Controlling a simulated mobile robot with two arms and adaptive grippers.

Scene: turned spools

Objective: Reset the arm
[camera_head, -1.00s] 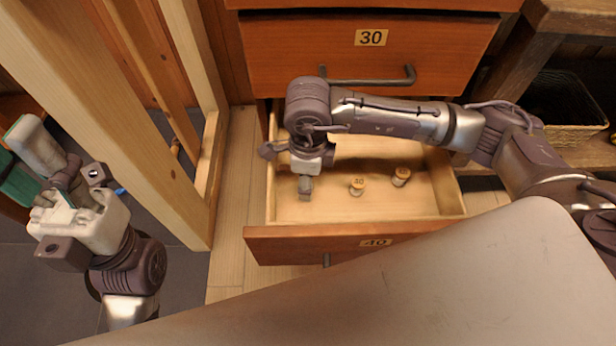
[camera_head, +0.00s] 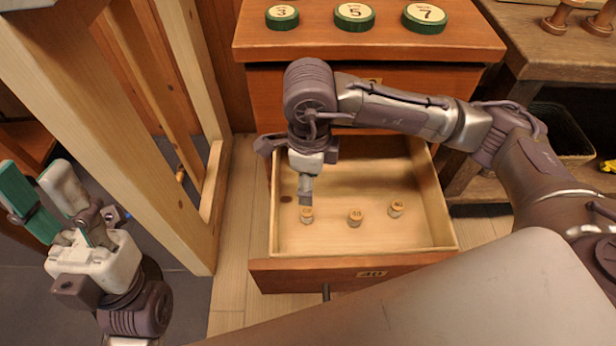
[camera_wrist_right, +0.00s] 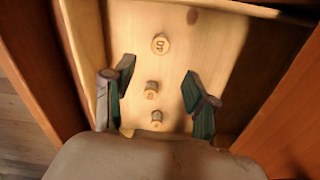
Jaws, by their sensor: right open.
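My right gripper (camera_head: 304,188) hangs over the left part of the open drawer marked 40 (camera_head: 372,273). Its fingers are spread and empty in the right wrist view (camera_wrist_right: 158,90). Three small wooden spools stand on the drawer floor: a left one (camera_head: 306,215) just below the right gripper, a middle one (camera_head: 355,217) and a right one (camera_head: 396,209). They also show in the right wrist view, the farthest with a numbered top (camera_wrist_right: 160,43). My left gripper (camera_head: 42,190) is at the left, fingers apart, with nothing between them.
Above the open drawer is a closed drawer (camera_head: 260,100), partly hidden by my right arm. Several green-rimmed numbered discs (camera_head: 354,15) sit on the cabinet top (camera_head: 300,50). A wooden frame post (camera_head: 150,150) stands between my left gripper and the drawer. A dark basket (camera_head: 560,130) is at right.

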